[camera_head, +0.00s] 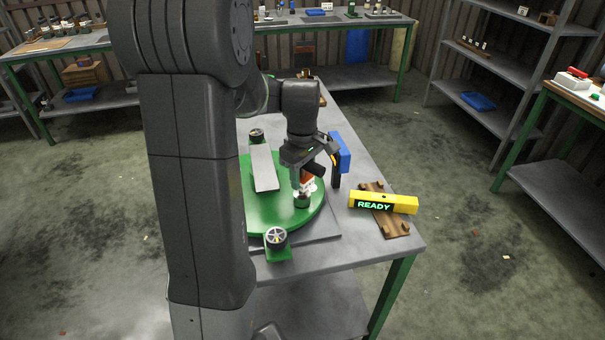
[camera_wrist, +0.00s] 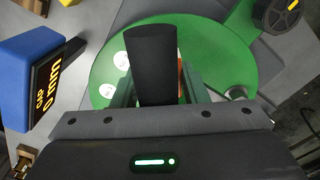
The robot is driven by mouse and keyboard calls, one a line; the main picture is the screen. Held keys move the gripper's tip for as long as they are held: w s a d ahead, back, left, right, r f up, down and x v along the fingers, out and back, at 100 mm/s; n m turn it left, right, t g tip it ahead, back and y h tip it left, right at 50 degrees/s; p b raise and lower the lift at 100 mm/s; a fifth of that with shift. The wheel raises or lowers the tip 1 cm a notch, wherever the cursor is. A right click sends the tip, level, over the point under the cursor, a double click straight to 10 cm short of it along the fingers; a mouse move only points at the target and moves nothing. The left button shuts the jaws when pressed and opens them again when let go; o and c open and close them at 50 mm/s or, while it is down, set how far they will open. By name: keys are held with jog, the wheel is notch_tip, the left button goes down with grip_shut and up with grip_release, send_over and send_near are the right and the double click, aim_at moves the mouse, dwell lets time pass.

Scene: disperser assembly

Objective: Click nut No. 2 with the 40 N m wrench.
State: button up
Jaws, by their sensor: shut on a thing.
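My gripper (camera_head: 318,162) is over the right part of the green round plate (camera_head: 283,213). In the wrist view it is shut on a thick black handle (camera_wrist: 154,55), which stands between the two fingers. What the handle belongs to is mostly hidden. An orange-red and white piece (camera_head: 307,184) shows just below the gripper, above a small green part on the plate; I cannot tell whether they touch. Two whitish round spots (camera_wrist: 121,61) show on the plate left of the handle. No nut number or 40 N m marking is readable.
A yellow bar (camera_head: 400,204) reading "READY" lies across a wooden cradle (camera_head: 392,226) at the table's right. A grey slab (camera_head: 263,168) and black-wheeled parts (camera_head: 275,237) edge the plate.

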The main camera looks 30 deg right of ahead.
jog(key=shift+r+p, duration=2)
jog(key=shift+r, duration=0.55)
jog(key=shift+f, duration=0.1)
